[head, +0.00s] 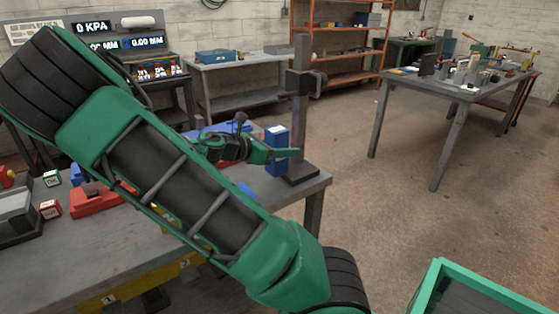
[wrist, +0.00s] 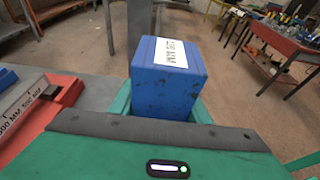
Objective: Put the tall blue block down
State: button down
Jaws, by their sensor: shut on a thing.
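The tall blue block (head: 277,148) stands upright between the green fingers of my gripper (head: 268,154) in the head view, just left of a dark post on the bench. It also shows in the wrist view (wrist: 167,85), with a white label on its top. My gripper is shut on it. The wrist view shows a finger on either side of its lower part.
The dark upright post (head: 299,110) with a clamp stands close behind the block near the right edge of the bench (head: 318,187). A red tray (wrist: 58,95) lies left in the wrist view. My arm hides much of the bench.

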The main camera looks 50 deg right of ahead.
jog(key=shift+w+d+f, duration=0.2)
jog(key=shift+w+f, duration=0.1)
jog(key=shift+w, duration=0.15)
jog(key=shift+w+d+f, duration=0.2)
jog(key=shift+w+f, duration=0.05)
jog(key=shift+w, duration=0.15)
jog(key=shift+f, duration=2)
jog(key=c, duration=1)
grip_release()
jog(key=shift+f, duration=0.1)
jog(key=v, duration=1.2)
jog(key=shift+a, duration=0.1)
jog(key=shift+s, duration=0.1)
